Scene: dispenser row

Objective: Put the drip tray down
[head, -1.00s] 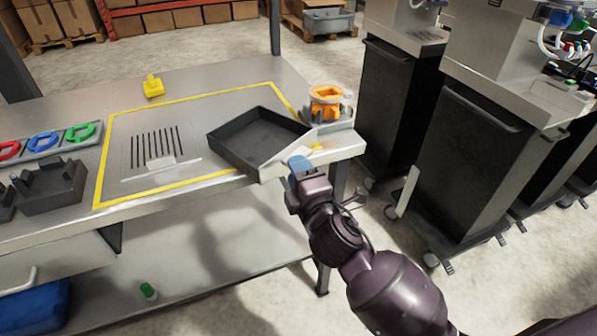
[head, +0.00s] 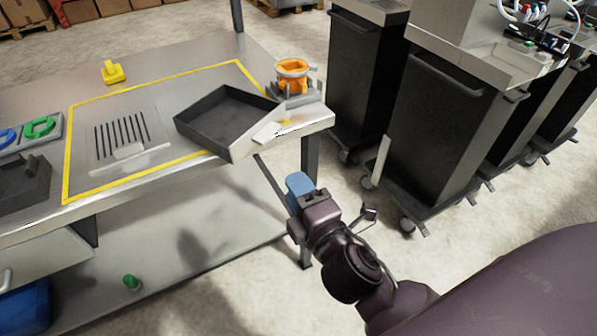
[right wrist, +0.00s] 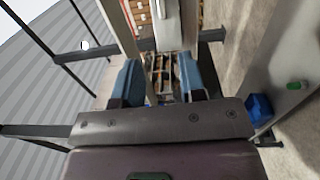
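The drip tray (head: 226,122) is a dark, shallow, open box with a pale metal front plate. It rests on the steel table (head: 170,78), partly over the right side of the yellow outline, with its front corner at the table's front edge. My right gripper (head: 299,185) is below and to the right of the tray, apart from it, in front of the table. In the right wrist view my right gripper (right wrist: 157,80) has its two blue fingers spread with nothing between them. My left gripper is not in view.
An orange ring-shaped part (head: 292,75) stands on the table's right corner. A yellow piece (head: 112,72) is at the back. A slotted plate (head: 125,140) lies inside the outline. Dark wheeled cabinets (head: 450,125) stand to the right, with open floor between.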

